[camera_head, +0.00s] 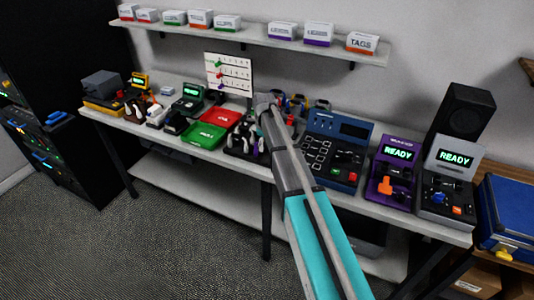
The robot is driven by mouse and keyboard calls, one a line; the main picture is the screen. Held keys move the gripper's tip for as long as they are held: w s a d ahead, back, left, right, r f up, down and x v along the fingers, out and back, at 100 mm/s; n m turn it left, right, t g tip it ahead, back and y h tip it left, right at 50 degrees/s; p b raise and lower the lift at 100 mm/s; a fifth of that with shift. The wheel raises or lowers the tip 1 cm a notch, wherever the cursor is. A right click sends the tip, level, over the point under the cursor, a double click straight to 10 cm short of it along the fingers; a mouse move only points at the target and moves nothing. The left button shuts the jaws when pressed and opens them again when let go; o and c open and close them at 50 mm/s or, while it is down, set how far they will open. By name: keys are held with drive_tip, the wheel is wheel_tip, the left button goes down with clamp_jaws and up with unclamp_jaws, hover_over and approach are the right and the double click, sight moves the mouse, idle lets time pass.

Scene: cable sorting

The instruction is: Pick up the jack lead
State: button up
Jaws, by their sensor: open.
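My arm, grey and teal, reaches from the bottom up over the bench. My gripper (243,146) appears as a dark, forked shape below the arm's upper end, low over the bench to the right of the red and green trays. It is open. It is small in this view, and I cannot tell whether it touches anything. I cannot pick out the jack lead with certainty. Several small coloured coil-like items (298,103) lie behind the arm. The arm hides part of the bench there.
The bench (445,232) also holds a red tray (222,118), a green tray (203,135), a blue panel device (335,150), a purple "READY" unit (394,168) and a grey "READY" unit (447,178). A shelf (250,38) with labelled boxes hangs above.

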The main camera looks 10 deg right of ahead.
clamp_jaws()
idle(0.4)
drive_tip(key=shift+r, duration=0.15)
wheel_tip(320, 180, up, 3)
drive_tip(key=p, duration=0.3)
drive_tip(key=s+r+p, duration=0.9)
drive_tip(key=s+p, duration=0.1)
drive_tip(key=s, duration=0.4)
drive_tip(key=shift+r, duration=0.35)
drive_tip(key=shift+a+r, duration=0.1)
drive_tip(key=shift+r, duration=0.05)
idle(0.3)
drive_tip(key=shift+r+p, duration=1.4)
drive_tip(key=shift+p, duration=0.1)
